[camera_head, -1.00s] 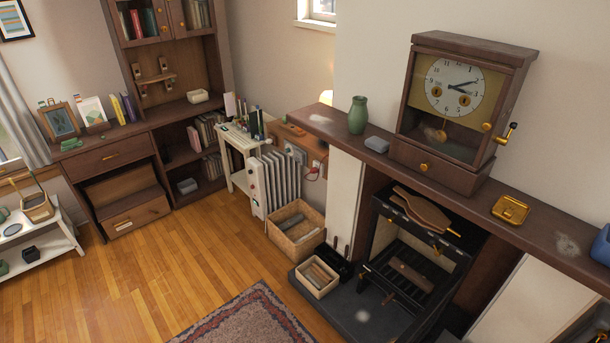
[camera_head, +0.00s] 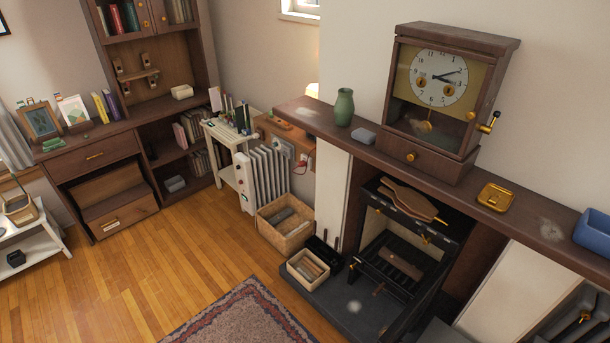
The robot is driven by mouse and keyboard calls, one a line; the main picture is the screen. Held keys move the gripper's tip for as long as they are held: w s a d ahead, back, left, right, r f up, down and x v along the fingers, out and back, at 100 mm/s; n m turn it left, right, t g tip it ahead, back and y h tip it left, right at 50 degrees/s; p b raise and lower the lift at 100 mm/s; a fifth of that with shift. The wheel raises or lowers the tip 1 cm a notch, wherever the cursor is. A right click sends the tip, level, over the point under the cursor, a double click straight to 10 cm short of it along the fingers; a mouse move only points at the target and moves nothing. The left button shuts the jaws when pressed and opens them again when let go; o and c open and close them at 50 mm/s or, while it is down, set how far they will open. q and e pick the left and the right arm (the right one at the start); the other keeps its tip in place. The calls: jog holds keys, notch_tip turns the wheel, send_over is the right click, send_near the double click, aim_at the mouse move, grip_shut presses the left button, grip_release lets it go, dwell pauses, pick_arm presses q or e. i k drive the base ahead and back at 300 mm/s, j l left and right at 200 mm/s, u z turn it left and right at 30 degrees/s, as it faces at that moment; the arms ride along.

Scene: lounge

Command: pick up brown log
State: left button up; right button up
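A brown log (camera_head: 402,263) lies on the dark grate inside the open fireplace, at the lower right of the head view. Other log-like pieces lie in a wicker basket (camera_head: 297,237) left of the fireplace, where one greyish-brown piece (camera_head: 281,215) shows. A smaller pale basket (camera_head: 296,275) on the dark hearth holds several short brown and grey pieces (camera_head: 312,264). Neither of my grippers is in view.
The dark hearth slab (camera_head: 352,306) juts onto the wooden floor (camera_head: 185,265). A patterned rug (camera_head: 240,318) lies before it. A mantel shelf (camera_head: 367,153) with a clock (camera_head: 445,95) overhangs the fireplace. A white radiator (camera_head: 268,177) stands behind the wicker basket. Floor at left is open.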

aim_at(391, 258)
jog(key=z, duration=0.75)
